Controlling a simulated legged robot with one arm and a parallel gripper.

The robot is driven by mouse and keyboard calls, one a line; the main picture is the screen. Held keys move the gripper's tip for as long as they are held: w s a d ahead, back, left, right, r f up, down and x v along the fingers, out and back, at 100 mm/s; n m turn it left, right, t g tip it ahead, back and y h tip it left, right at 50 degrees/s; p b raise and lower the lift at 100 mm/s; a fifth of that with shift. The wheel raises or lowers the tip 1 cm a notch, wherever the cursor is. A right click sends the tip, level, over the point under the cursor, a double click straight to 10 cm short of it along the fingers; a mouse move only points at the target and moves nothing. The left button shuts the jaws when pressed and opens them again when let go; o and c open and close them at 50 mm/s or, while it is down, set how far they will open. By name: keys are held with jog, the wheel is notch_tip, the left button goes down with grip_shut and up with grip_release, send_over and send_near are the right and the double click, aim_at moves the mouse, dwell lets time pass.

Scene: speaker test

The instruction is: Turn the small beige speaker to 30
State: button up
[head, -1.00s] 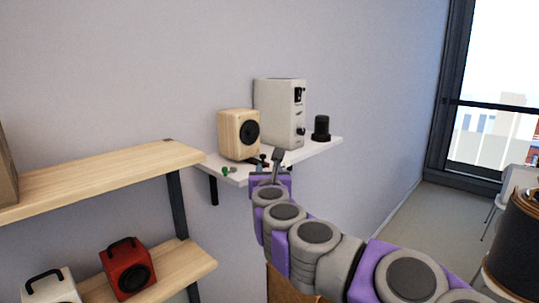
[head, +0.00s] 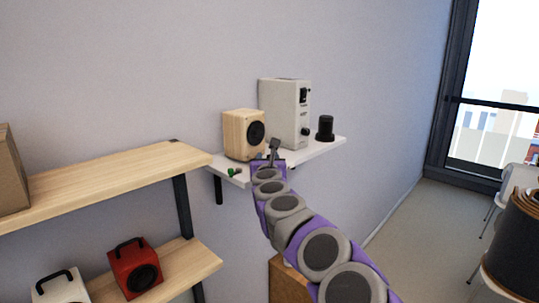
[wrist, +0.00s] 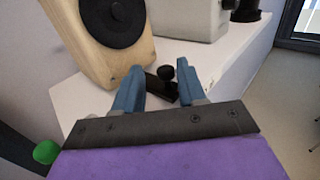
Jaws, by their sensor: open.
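A small beige wooden speaker (head: 238,140) with a round black cone stands on the white wall shelf. In the wrist view the speaker (wrist: 139,62) is at upper left, just beyond my left finger. My gripper (head: 273,146) is in front of the speaker's right side. In the wrist view the blue fingers of my gripper (wrist: 160,84) are apart. A small dark piece with a round black knob (wrist: 167,73) shows between and beyond them; I cannot tell whether it is touched. No number or scale is readable on the speaker.
A taller cream speaker (head: 280,108) with black controls and a black cylinder (head: 325,128) stand to the right on the white shelf (head: 322,149). A small green item (head: 234,172) lies at its front left. A wooden shelf unit (head: 110,180) with a red speaker (head: 134,268) is at left.

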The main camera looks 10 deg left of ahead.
jog(key=shift+w+a, duration=0.55)
jog(key=shift+a, duration=0.05)
jog(key=shift+w+d+r+p, duration=0.1)
jog(key=shift+w+d+p, duration=0.3)
jog(key=shift+d, duration=0.35)
jog(key=shift+a, duration=0.5)
jog(key=c, duration=0.4)
jog(key=shift+d, duration=0.25)
grip_shut()
